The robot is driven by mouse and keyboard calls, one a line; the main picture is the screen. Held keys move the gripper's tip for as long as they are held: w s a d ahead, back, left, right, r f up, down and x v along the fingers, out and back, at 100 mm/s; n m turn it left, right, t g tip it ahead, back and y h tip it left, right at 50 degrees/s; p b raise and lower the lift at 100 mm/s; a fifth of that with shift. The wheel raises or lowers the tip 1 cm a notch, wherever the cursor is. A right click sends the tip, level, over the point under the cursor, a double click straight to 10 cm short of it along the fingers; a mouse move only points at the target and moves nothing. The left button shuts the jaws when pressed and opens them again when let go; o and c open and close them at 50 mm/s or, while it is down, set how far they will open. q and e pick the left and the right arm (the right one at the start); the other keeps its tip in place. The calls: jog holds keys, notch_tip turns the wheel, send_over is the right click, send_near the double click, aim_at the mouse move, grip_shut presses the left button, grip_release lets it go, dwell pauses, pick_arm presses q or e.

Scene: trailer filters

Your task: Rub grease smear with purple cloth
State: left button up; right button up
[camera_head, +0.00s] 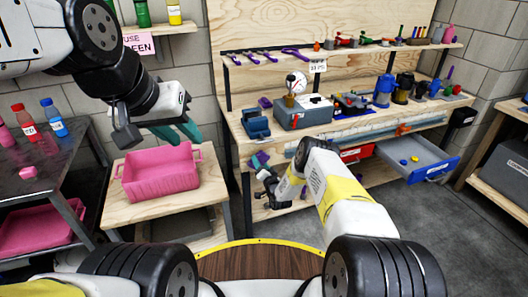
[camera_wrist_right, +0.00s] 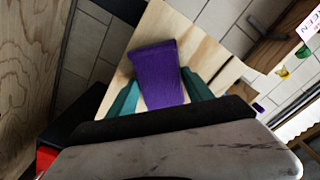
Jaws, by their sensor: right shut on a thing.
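My right gripper (camera_head: 260,161) is low in front of the wooden workbench (camera_head: 236,120), at its left end. In the right wrist view its teal fingers (camera_wrist_right: 160,95) are shut on the purple cloth (camera_wrist_right: 158,70), which sticks out past the fingertips. Pale wood shows behind the cloth; I cannot tell if the cloth touches it. In the head view the cloth is small and partly hidden by the gripper. My left gripper (camera_head: 184,133) hangs above the pink bin (camera_head: 160,180), its teal fingers apart and empty. I cannot make out a grease smear in either view.
The bench holds a grey toolbox (camera_head: 303,113), a blue bin (camera_head: 254,124) and several tools. A blue drawer (camera_head: 418,162) stands open at its right. The pink bin sits on a low wooden table (camera_head: 115,210). A dark table (camera_head: 50,165) with bottles stands left.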

jog(key=shift+s+a+r, duration=0.1)
jog(key=shift+s+a, duration=0.15)
jog(key=shift+a, duration=0.6)
jog(key=v, duration=0.6)
jog(key=shift+s+d, duration=0.15)
jog(key=v, duration=0.2)
jog(key=shift+s+d, duration=0.1)
jog(key=shift+s, duration=0.25)
dwell(0.4)
jog(key=x, duration=0.7)
